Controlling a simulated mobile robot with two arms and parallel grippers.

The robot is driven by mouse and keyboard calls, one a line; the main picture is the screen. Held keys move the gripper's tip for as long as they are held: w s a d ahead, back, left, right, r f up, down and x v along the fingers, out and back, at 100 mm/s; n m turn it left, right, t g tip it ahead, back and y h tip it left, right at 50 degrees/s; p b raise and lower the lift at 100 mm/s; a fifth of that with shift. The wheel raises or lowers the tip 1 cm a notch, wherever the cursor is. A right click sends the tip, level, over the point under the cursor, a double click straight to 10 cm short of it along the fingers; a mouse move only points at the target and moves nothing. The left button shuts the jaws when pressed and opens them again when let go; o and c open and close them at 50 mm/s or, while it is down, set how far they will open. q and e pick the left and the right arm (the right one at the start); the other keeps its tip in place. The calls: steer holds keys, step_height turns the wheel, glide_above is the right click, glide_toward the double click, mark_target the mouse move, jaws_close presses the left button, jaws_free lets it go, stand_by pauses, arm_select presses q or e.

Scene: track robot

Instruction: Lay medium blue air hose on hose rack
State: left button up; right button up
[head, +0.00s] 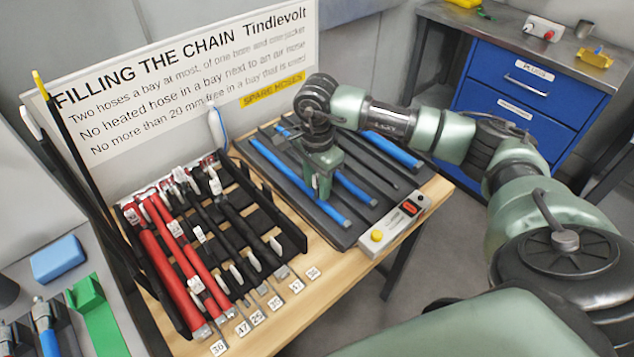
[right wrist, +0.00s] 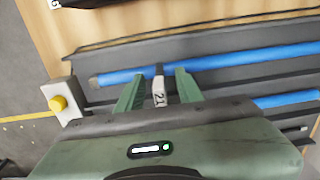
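The hose rack (head: 262,150) is a dark grooved tray on the wooden table, with several blue hoses lying in it. The leftmost blue hose (head: 335,215) lies in its groove; it crosses the right wrist view (right wrist: 235,60) and bears a white tag "21" (right wrist: 159,97). My right gripper (head: 322,194) is low over the rack beside this hose. Its two green fingers (right wrist: 159,88) stand apart on either side of the tag, with gaps. Another blue hose (head: 356,188) is partly hidden by my gripper. I cannot tell which hose is the medium one. My left gripper is not in view.
A black bay tray (head: 290,232) with red and black hoses stands left of the rack. A control box (head: 398,217) with a yellow button sits at the rack's front edge. A sign board (head: 190,75) stands behind. A blue drawer cabinet (head: 520,95) is at the right.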

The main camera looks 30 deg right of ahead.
step_height(320, 180, up, 8)
steer(key=shift+f+b, duration=0.1)
steer(key=shift+b, duration=0.5)
stand_by(0.4)
